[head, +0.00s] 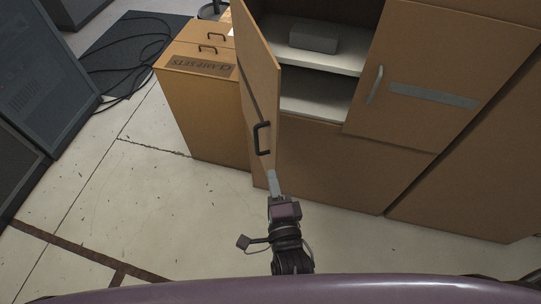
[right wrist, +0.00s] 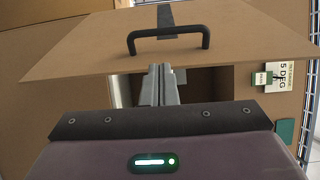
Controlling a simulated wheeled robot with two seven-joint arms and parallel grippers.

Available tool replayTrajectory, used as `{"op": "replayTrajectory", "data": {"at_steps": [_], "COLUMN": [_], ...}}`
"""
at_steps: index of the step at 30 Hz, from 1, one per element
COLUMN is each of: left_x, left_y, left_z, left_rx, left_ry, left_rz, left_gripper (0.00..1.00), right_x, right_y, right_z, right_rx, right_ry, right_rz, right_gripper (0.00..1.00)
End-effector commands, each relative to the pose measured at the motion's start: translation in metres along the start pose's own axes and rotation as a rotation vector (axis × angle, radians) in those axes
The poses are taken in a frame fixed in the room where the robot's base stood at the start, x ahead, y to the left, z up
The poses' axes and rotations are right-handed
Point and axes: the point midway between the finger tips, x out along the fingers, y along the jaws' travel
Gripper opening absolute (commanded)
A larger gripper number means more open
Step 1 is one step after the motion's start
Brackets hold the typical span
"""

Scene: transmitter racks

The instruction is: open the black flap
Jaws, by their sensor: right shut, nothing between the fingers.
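No flap that is itself black stands out in either view. A brown cabinet door (head: 256,80) with a black handle (head: 257,138) stands swung open at the left side of the cabinet in the head view. The door and its black handle also show ahead of the fingers in the right wrist view (right wrist: 168,34). My right gripper (head: 272,178) is shut and empty, just below the door's lower edge and the handle. Its fingers show in the right wrist view (right wrist: 161,84); whether they touch the door I cannot tell. My left gripper is not in view.
The open cabinet has pale shelves (head: 310,104) with a grey box (head: 314,36) on the upper one. A second door (head: 415,60) with a light handle is closed at right. A lower brown cabinet (head: 200,110) stands left. The floor (head: 150,200) is clear at left front.

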Motion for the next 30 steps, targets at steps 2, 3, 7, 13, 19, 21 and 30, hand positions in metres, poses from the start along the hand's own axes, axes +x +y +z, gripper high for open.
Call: {"op": "replayTrajectory", "data": {"at_steps": [2,3,7,13,19,21,30], "left_x": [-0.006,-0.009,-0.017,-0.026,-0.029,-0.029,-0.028], "left_y": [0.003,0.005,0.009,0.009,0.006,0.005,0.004], "left_z": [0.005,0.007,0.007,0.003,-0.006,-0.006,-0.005], "left_rx": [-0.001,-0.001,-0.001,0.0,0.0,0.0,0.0], "left_ry": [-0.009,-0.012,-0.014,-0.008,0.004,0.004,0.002], "left_rz": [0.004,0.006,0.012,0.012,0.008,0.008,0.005], "left_gripper": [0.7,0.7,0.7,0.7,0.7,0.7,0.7], "right_x": [0.013,0.02,0.045,0.077,0.091,0.092,0.092], "right_y": [-0.004,-0.004,-0.005,-0.004,-0.002,-0.001,0.0], "right_z": [0.0,0.0,0.0,0.0,0.0,0.0,0.0], "right_rx": [-0.003,-0.003,-0.003,-0.003,-0.003,-0.002,-0.002], "right_ry": [0.001,0.001,0.001,0.001,0.001,0.001,0.0], "right_rz": [-0.005,-0.004,-0.005,-0.002,-0.001,-0.001,0.0], "right_gripper": [0.0,0.0,0.0,0.0,0.0,0.0,0.0]}}
